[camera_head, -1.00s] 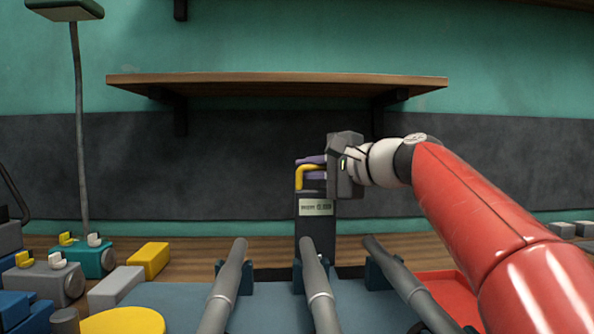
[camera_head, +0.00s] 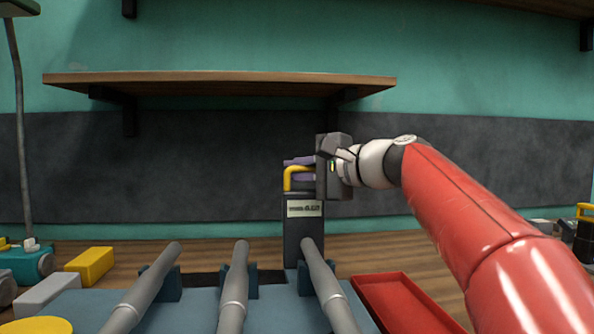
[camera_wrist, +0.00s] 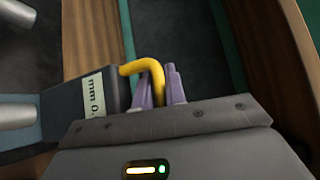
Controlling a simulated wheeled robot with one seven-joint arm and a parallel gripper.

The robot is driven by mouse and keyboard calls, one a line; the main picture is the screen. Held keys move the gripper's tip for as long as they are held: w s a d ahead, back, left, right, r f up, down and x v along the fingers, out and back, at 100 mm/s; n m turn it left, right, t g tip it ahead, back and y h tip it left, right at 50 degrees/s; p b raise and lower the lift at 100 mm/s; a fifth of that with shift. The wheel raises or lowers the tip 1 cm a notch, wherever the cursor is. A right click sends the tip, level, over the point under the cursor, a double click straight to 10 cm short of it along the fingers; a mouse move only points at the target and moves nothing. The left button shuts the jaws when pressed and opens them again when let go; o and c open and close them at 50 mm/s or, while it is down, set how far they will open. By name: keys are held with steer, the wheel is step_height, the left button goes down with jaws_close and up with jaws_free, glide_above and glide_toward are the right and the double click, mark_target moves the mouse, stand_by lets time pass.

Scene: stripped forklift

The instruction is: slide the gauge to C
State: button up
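The gauge (camera_head: 304,235) is a dark upright block with a small pale display and a yellow bent handle (camera_head: 288,178) on top. It stands behind the far end of the right-hand grey tube (camera_head: 331,285). My gripper (camera_head: 300,171) comes in from the right with its purple fingers around the handle. In the wrist view the handle (camera_wrist: 156,80) passes between the fingers (camera_wrist: 160,90), which look closed on it. The display digits are too blurred to read. No letter C shows on the tubes or the bench.
Two more grey tubes, middle (camera_head: 235,285) and left (camera_head: 143,287), lie in dark holders on a blue-grey mat. A red tray (camera_head: 400,300) sits right of the tubes. Yellow (camera_head: 90,265) and grey blocks stand at left. A wooden shelf (camera_head: 220,83) hangs above.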

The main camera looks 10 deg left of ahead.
steer(key=shift+o, duration=0.8)
steer(key=shift+d, duration=0.3)
steer(key=b+v, duration=0.1)
steer(key=v, duration=0.6)
steer(key=shift+d, duration=0.1)
steer(key=shift+s+d+r, duration=0.1)
steer(key=shift+s+d, duration=0.1)
steer(key=shift+d, duration=0.05)
